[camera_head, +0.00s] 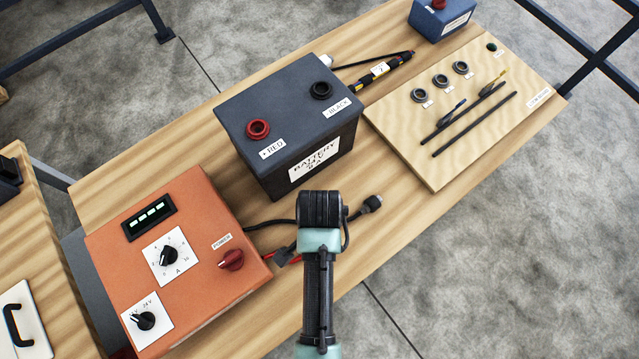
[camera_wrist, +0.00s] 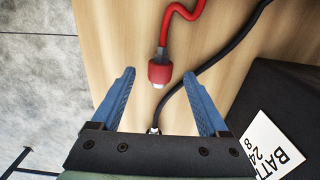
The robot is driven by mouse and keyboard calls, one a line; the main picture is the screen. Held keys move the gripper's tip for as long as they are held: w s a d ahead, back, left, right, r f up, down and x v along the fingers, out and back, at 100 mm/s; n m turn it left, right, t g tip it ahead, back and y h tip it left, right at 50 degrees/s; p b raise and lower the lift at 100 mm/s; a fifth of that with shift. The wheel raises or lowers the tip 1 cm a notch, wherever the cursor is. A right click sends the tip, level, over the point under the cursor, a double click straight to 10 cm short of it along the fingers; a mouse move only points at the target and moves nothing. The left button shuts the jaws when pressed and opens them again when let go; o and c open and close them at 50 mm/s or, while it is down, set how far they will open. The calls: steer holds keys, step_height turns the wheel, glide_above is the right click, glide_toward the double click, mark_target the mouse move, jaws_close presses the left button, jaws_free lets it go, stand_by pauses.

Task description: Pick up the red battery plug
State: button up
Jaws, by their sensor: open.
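The red battery plug (camera_wrist: 160,73) shows in the wrist view as a short red cylinder with a pale tip pointing toward my palm. A red cable (camera_wrist: 181,10) runs from its far end. My gripper (camera_wrist: 159,76) is open, with one blue finger on each side of the plug near the fingertips. I see gaps on both sides, and I cannot tell the height between fingers and plug. In the head view my arm hides most of this spot. Only a bit of red (camera_head: 294,261) shows left of the arm, on the wooden table (camera_head: 110,190).
The dark battery (camera_head: 285,115), with red and black terminals, stands just beyond my wrist. An orange charger (camera_head: 200,290) stands at left. A black plug (camera_head: 372,204) lies right of my arm. A black cable (camera_wrist: 220,55) runs beside the red plug. A tool board (camera_head: 400,145) lies at right.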

steer(key=shift+f, duration=1.2)
jaws_close()
